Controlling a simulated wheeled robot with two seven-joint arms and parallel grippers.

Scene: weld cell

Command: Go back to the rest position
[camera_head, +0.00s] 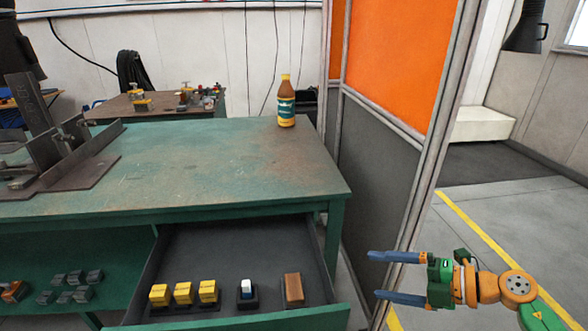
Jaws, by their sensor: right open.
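My right gripper (400,277) is at the lower right, with two blue fingers apart and nothing between them. It points left, to the right of the open drawer, and touches nothing that I can see. Its orange and green wrist comes in from the lower right corner. My left gripper is not in view.
A green workbench (230,160) has an open drawer (338,318) holding several yellow blocks (184,293), a blue-white item (247,290) and a brown block (293,289). A bottle (286,105) stands on top. A metal fixture (60,160) is left. An orange-panelled partition (400,60) stands behind my right gripper.

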